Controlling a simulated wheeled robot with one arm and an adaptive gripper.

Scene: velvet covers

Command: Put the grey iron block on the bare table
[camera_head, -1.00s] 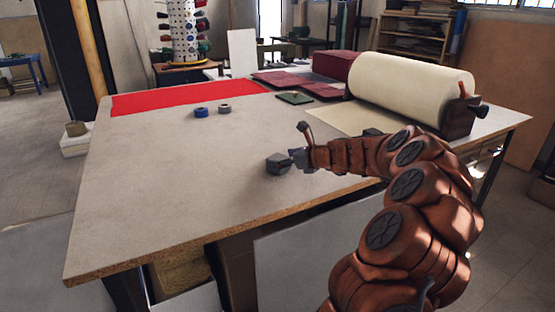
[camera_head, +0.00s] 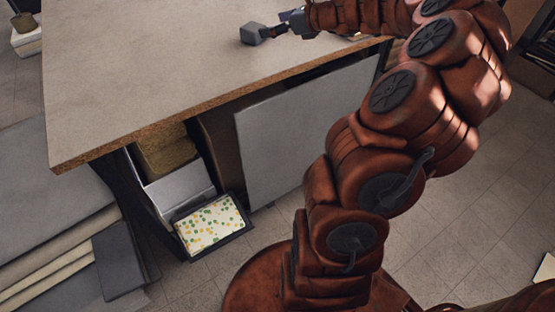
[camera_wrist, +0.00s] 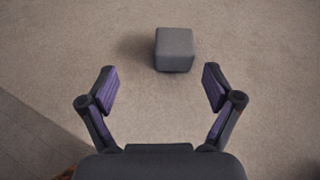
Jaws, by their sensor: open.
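In the wrist view the block (camera_wrist: 174,49) lies just beyond the fingertips, roughly centred and slightly to the right. My gripper (camera_wrist: 159,88) is open, with its two purple-padded fingers spread wide and nothing between them. The block is apart from both fingers. In the head view my gripper (camera_head: 278,31) is at the block's right side, low over the table.
The table's front edge runs across the head view, and its corner also shows at the lower left of the wrist view. The tabletop left of the block is clear.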

